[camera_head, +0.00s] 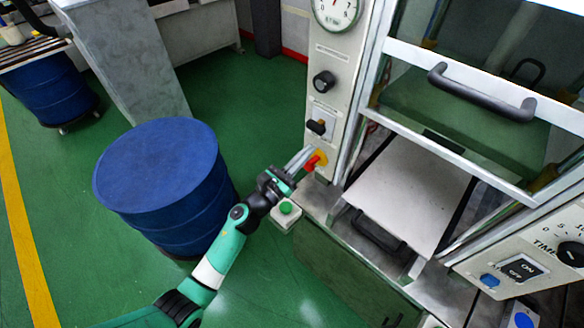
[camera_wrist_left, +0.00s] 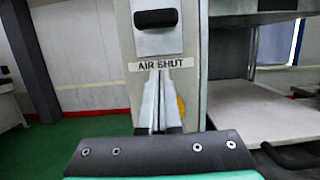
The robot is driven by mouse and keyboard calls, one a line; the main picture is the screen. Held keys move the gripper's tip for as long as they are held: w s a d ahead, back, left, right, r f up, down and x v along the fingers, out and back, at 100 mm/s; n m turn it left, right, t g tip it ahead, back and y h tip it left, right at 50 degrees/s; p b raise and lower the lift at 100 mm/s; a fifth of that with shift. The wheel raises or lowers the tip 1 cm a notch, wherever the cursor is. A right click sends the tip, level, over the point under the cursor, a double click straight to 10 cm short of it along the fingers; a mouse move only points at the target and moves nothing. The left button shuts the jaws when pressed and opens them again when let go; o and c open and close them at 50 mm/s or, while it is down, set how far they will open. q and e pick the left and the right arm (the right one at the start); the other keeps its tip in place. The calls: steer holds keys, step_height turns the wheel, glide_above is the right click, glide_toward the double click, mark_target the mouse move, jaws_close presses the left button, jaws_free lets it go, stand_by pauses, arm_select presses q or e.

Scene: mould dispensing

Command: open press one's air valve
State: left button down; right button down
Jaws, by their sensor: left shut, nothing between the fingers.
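The press's narrow light control panel (camera_head: 322,88) carries the air valve, a black lever (camera_head: 317,127) on a pale plate. In the left wrist view the black lever (camera_wrist_left: 156,18) lies horizontal, above a label (camera_wrist_left: 161,64) that reads "AIR SHUT". My left gripper (camera_head: 306,154) is shut and empty, its fingers pointing at the panel below the lever. In the left wrist view its fingertips (camera_wrist_left: 158,72) overlap the label's lower edge; the lever is apart above them. I cannot tell whether the tips touch the panel. My right gripper is not in view.
A red knob on a yellow disc (camera_head: 320,156) sits beside my left fingertips. A black round knob (camera_head: 323,82) and a gauge (camera_head: 337,8) are higher up. A green button box (camera_head: 287,212) is below. A blue drum (camera_head: 155,165) stands left; the press tray (camera_head: 411,193) is right.

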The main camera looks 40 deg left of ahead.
mark_target(313, 131)
arm_select(q)
steer(key=r+p, duration=0.3)
steer(key=shift+w+r, duration=0.2)
steer(key=shift+w, duration=0.2)
steer(key=shift+r+p, duration=0.4)
step_height(313, 131, up, 3)
steer(key=shift+f+p, duration=0.2)
steer(key=shift+p, duration=1)
steer(key=shift+f, duration=0.1)
